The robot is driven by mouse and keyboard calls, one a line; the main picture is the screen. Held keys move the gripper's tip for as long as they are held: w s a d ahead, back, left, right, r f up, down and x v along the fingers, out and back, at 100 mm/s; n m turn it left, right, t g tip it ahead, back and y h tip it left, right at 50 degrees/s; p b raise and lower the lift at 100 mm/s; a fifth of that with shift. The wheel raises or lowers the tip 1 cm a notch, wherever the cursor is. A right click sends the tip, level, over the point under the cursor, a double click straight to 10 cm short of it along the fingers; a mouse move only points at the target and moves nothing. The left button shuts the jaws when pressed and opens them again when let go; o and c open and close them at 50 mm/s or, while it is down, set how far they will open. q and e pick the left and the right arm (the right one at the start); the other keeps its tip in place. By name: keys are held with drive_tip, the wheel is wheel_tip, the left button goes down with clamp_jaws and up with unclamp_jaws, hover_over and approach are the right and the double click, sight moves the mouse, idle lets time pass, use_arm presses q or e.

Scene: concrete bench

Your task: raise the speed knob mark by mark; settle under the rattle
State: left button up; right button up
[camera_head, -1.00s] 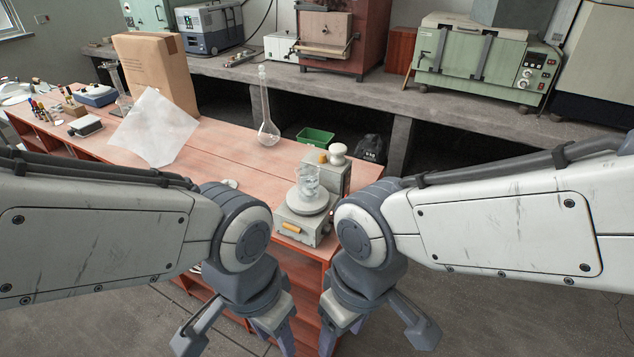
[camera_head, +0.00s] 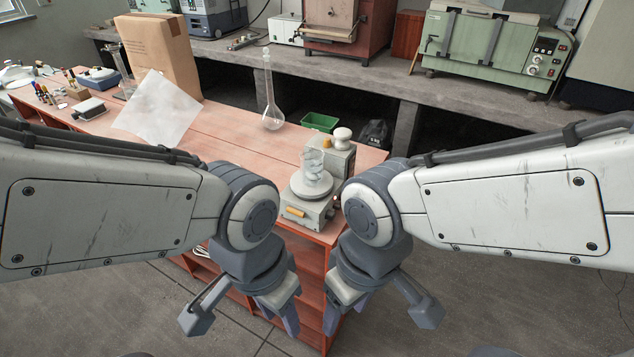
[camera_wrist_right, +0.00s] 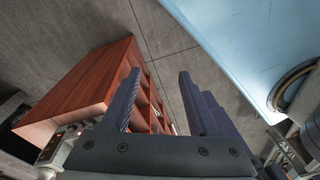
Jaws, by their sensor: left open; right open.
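A grey stirrer-like device (camera_head: 306,211) stands at the near right end of the red wooden bench. It has a round top plate, a grey box behind it and an orange-yellow part on its front. A glass beaker (camera_head: 313,165) with clear contents stands on the plate. I cannot make out any knob marks. My left gripper (camera_head: 284,318) hangs in front of the bench, left of and below the device, open and empty. My right gripper (camera_head: 335,316) hangs just right of it, fingers partly hidden. In the right wrist view its fingers (camera_wrist_right: 158,95) are apart with nothing between them.
A tall glass flask (camera_head: 272,117), a white sheet (camera_head: 158,112) and a cardboard box (camera_head: 160,55) stand farther back on the bench. A green bin (camera_head: 319,122) is behind the device. A concrete counter (camera_head: 350,75) with ovens runs behind. Open floor lies right.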

drive_tip(key=w+d+f+n+t+b, duration=0.1)
drive_tip(key=w+d+f+t, duration=0.15)
drive_tip(key=w, duration=0.65)
drive_tip(key=w+d+f+n+t+b, duration=0.1)
drive_tip(key=w+f+n+t+b, duration=0.15)
drive_tip(key=w, duration=0.75)
drive_tip(key=n+t+y+b, duration=0.4)
drive_tip(key=n+y, duration=0.5)
drive_tip(key=y, duration=0.6)
approach(334, 217)
drive_tip(key=p+x, duration=0.1)
drive_tip(key=x, duration=0.7)
drive_tip(key=shift+r+p, duration=0.1)
drive_tip(key=shift+p, duration=0.2)
clamp_jaws()
